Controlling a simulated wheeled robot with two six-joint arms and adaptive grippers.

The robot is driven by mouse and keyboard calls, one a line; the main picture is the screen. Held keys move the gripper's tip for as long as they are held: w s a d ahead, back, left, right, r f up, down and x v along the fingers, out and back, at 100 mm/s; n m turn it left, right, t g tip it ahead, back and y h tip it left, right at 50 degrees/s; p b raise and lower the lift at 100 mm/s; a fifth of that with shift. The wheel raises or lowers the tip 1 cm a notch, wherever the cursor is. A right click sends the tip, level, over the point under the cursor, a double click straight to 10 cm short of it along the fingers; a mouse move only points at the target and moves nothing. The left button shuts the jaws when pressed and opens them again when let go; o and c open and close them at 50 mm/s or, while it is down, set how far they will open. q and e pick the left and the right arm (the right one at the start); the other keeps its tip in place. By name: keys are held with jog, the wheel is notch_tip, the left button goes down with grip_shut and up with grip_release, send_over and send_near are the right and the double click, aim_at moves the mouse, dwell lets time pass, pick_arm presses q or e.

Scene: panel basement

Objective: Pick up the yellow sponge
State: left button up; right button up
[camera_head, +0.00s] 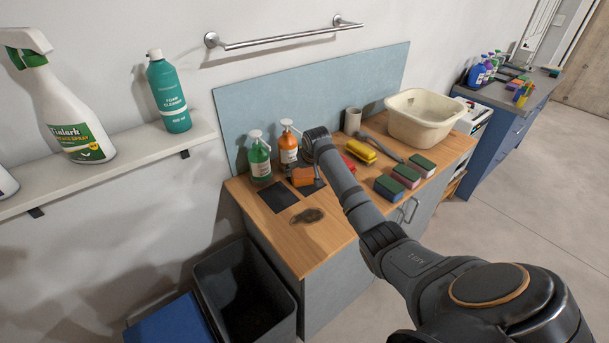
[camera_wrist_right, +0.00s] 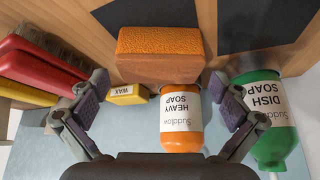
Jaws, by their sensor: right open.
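An orange porous sponge (camera_head: 303,176) lies on the wooden counter (camera_head: 320,245), in front of the soap bottles. In the right wrist view the sponge (camera_wrist_right: 160,45) is large at the top centre. My right gripper (camera_wrist_right: 155,82) is open and empty, its two fingertips apart near the sponge's lower corners; I cannot tell whether they touch it. In the head view the right arm hides most of its gripper. A yellow block (camera_head: 357,151) lies right of the arm; I cannot tell if it is a sponge. My left gripper is not in view.
An orange bottle (camera_head: 288,147) and a green bottle (camera_head: 260,161) stand behind the orange sponge. A red item (camera_wrist_right: 45,65) and a small WAX block (camera_wrist_right: 128,94) are close by. Several green-topped sponges (camera_head: 389,187) lie at right. A cream basin (camera_head: 425,117) stands behind them.

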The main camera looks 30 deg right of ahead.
aim_at(305, 171)
jog(key=shift+x, duration=1.55)
jog(key=shift+r, duration=0.15)
jog(key=c, duration=0.4)
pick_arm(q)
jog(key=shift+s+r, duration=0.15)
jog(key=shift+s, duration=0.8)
pick_arm(e)
jog(key=shift+c, duration=0.8)
jog(key=shift+r, duration=0.2)
notch_tip(305, 171, up, 2)
jog(key=shift+d+r+b, duration=0.1)
jog(key=shift+r+b, duration=0.15)
jog(key=shift+b, duration=0.65)
jog(key=s+r, duration=0.1)
jog(key=s+d+r, duration=0.2)
jog(key=r, duration=0.1)
jog(key=shift+r+b, duration=0.1)
jog(key=shift+b, duration=0.2)
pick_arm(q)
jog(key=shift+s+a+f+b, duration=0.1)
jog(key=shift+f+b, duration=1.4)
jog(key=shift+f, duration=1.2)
pick_arm(e)
jog(key=s+d+r, duration=0.4)
jog(key=s+r, duration=0.2)
jog(key=s, duration=0.3)
jog(key=shift+d, duration=0.35)
